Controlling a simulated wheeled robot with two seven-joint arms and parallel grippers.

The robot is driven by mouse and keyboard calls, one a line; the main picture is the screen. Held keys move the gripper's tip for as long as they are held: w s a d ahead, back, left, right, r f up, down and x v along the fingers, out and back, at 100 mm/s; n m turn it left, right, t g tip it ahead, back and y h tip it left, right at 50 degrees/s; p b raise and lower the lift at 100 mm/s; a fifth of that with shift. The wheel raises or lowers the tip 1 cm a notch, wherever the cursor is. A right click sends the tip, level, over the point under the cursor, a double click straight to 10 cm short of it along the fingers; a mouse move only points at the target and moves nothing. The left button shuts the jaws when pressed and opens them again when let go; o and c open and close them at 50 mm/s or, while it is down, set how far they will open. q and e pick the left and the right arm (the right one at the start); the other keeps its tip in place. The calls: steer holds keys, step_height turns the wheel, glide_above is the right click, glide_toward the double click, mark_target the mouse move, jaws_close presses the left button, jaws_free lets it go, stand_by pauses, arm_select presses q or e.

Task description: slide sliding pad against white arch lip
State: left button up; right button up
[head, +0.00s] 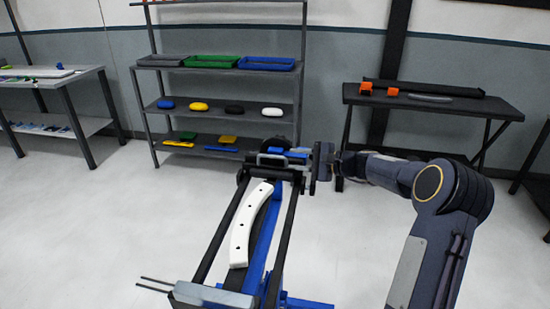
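The white arch (247,225) is a curved white strip with several dark holes. It lies lengthwise on a stand with a blue rail (267,232) and two black side bars. My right arm comes in from the right, and my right gripper (290,157) is at the far end of the stand, beyond the arch's far tip. A small blue piece (291,151) shows at the gripper, perhaps the sliding pad; I cannot tell whether it is held. The fingers are too small and overlapped by dark parts to read. My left gripper is not in view.
A shelf rack (222,66) with trays, coloured oval pieces and flat pads stands behind the stand. A dark table (433,100) with orange items is at back right, and a grey table (50,78) is at left. The floor around the stand is clear.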

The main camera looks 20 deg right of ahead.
mark_target(276, 158)
steer(key=p+x, duration=0.1)
steer(key=x, duration=0.6)
steer(key=shift+w+a+f, duration=0.1)
steer(key=shift+w+a, duration=0.15)
jaws_close()
